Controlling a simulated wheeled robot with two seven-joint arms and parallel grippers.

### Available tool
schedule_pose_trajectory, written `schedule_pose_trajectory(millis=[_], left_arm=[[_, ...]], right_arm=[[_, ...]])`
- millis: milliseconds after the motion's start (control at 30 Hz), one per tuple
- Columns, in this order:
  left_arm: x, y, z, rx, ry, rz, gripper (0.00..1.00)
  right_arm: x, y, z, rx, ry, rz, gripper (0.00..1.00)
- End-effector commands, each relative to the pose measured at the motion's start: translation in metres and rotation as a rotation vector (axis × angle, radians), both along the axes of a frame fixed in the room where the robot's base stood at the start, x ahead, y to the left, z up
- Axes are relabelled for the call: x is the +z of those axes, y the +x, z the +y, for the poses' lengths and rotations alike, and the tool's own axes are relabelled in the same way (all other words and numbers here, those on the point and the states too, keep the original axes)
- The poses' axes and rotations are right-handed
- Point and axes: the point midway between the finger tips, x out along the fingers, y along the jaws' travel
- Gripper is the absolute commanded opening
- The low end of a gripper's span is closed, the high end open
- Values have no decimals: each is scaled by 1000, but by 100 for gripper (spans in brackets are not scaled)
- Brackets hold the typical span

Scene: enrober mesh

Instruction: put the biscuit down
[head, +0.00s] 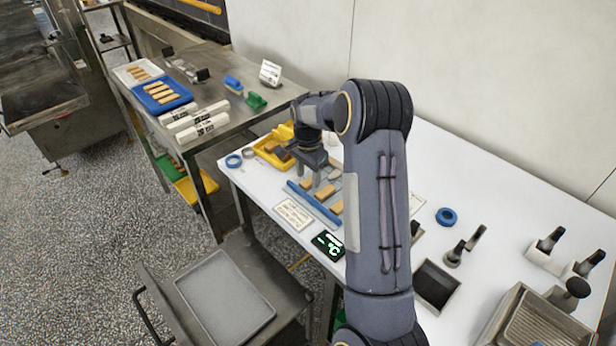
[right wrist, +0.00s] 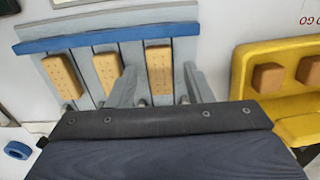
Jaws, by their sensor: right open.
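Three tan biscuits lie in a row on a grey slatted rack (right wrist: 132,52) with a blue bar (right wrist: 75,41) along one edge. In the right wrist view they are a left biscuit (right wrist: 61,75), a middle biscuit (right wrist: 106,68) and a right biscuit (right wrist: 159,69). My right gripper (right wrist: 160,86) is open, its two grey fingers on either side of the right biscuit with gaps showing. I cannot tell how high the fingertips are. In the head view my right gripper (head: 314,180) is over the rack, its arm hiding part of the table. My left gripper is not in view.
A yellow tray (right wrist: 240,75) with biscuits stands beside the rack. A steel table at the left holds a blue tray (head: 162,92).

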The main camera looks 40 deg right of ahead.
Motion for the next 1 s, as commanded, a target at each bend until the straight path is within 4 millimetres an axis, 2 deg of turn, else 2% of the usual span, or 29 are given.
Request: schedule_pose_trajectory(millis=[400, 667, 767, 833, 1000], left_arm=[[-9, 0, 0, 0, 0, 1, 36], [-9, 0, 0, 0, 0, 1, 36], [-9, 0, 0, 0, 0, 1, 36], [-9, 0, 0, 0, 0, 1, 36], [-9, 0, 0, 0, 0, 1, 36]], right_arm=[[85, 0, 0, 0, -1, -4, 46], [113, -3, 2, 13, 6, -9, 46], [128, -17, 13, 80, 31, -47, 46], [142, -36, 28, 172, 61, -94, 46], [174, -103, 86, 495, 113, -268, 46]])
